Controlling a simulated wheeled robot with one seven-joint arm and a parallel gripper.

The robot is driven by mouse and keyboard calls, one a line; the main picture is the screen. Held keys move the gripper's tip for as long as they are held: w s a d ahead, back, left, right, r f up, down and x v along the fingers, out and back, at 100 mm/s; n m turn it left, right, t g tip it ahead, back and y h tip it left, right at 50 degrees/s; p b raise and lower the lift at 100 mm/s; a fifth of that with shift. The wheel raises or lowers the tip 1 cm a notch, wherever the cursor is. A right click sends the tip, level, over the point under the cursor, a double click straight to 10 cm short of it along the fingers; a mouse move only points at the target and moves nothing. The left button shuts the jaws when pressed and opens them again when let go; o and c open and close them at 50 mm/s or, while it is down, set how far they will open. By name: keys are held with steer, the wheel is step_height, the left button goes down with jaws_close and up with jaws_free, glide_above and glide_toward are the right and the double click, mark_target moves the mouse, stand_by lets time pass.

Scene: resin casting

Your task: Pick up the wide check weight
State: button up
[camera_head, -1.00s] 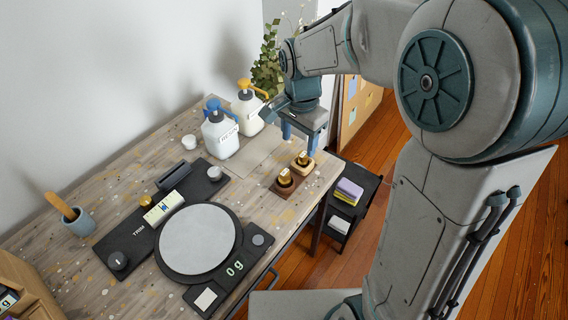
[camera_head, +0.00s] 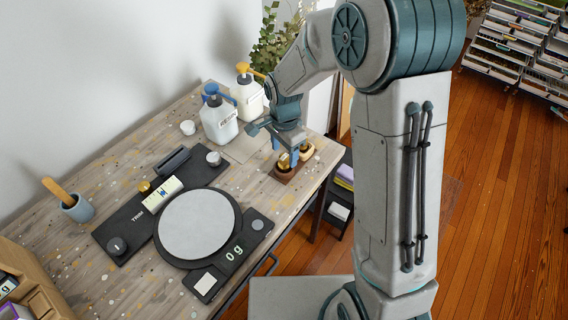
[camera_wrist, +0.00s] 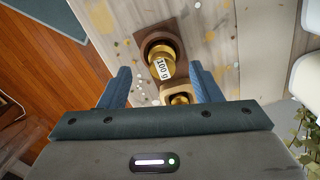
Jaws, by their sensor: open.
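Two brass check weights stand in wooden holders near the table's right edge. One, marked 100 g (camera_wrist: 162,66), sits in a dark brown holder (camera_head: 287,174) and looks the wider in the wrist view. The other weight (camera_wrist: 180,99) sits in a lighter wood holder (camera_head: 309,157) and is partly hidden by my gripper body. My gripper (camera_head: 287,160) is open and empty, pointing down over the holders. In the wrist view the blue fingertips (camera_wrist: 160,72) appear on either side of the 100 g weight, with gaps; contact is not visible.
A black scale reading 0 g, with a round grey pan (camera_head: 197,224), lies left of the holders. A blue-topped bottle (camera_head: 219,122) and a yellow-topped bottle (camera_head: 248,98) stand behind.

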mark_target(284, 156)
steer(key=f, duration=0.4)
steer(key=shift+w+f, duration=0.2)
steer(key=c, duration=1.1)
